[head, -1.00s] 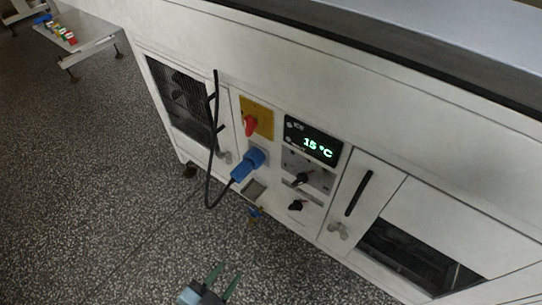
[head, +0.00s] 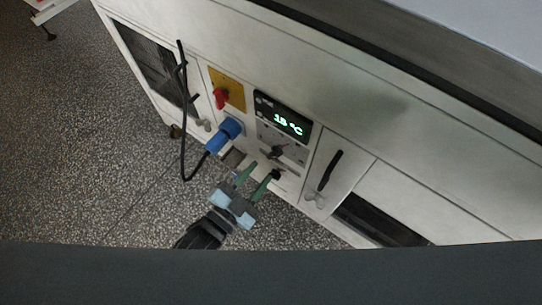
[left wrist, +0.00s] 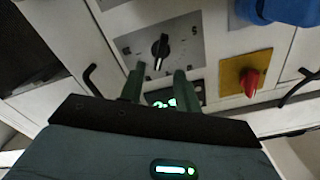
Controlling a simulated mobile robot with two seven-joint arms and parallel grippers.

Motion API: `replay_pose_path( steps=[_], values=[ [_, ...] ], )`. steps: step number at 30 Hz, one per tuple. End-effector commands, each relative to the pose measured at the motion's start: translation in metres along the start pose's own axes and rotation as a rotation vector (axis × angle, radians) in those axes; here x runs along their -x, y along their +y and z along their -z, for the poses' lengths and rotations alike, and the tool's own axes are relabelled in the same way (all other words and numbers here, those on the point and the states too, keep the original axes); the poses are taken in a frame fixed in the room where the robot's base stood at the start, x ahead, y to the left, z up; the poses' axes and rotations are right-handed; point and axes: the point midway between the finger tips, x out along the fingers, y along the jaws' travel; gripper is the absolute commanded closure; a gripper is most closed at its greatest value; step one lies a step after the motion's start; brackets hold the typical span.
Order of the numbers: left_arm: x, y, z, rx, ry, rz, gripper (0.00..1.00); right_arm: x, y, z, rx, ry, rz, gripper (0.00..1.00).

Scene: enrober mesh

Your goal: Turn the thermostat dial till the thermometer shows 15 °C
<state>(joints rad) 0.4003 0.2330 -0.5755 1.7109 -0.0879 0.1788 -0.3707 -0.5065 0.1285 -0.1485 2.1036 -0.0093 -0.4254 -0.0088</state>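The thermostat dial (head: 277,152) is a black knob on a grey plate below the thermometer display (head: 284,119). The display is lit green and appears to read 15 °C, though the digits are slightly blurred. In the left wrist view the dial (left wrist: 160,47) stands upright in the picture on its marked plate, and the display (left wrist: 160,99) is partly hidden behind my fingers. My left gripper (head: 262,168) is open and empty, just below the dial in the head view. In the left wrist view its green fingertips (left wrist: 159,69) are apart, with the dial beyond their gap. My right gripper is out of view.
A red switch (head: 221,98) on a yellow plate and a blue plug (head: 224,134) with a black cable (head: 183,130) are left of the dial. Cabinet doors with a black handle (head: 330,170) are to its right. The speckled floor in front is clear.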

Motion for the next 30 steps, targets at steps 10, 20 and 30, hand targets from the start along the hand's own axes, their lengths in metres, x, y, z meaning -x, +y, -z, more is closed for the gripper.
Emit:
replay_pose_path(
  steps=[10, 20, 30],
  values=[
    [-0.049, 0.0, -0.001, 0.001, 0.0, 0.001, 0.67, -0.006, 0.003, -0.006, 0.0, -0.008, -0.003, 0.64],
    [-0.058, 0.0, 0.0, 0.001, -0.001, -0.001, 0.67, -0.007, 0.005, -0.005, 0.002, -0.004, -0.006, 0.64],
    [-0.058, 0.0, 0.0, 0.001, -0.001, 0.0, 0.95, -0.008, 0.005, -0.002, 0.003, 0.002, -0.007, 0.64]
  ],
)
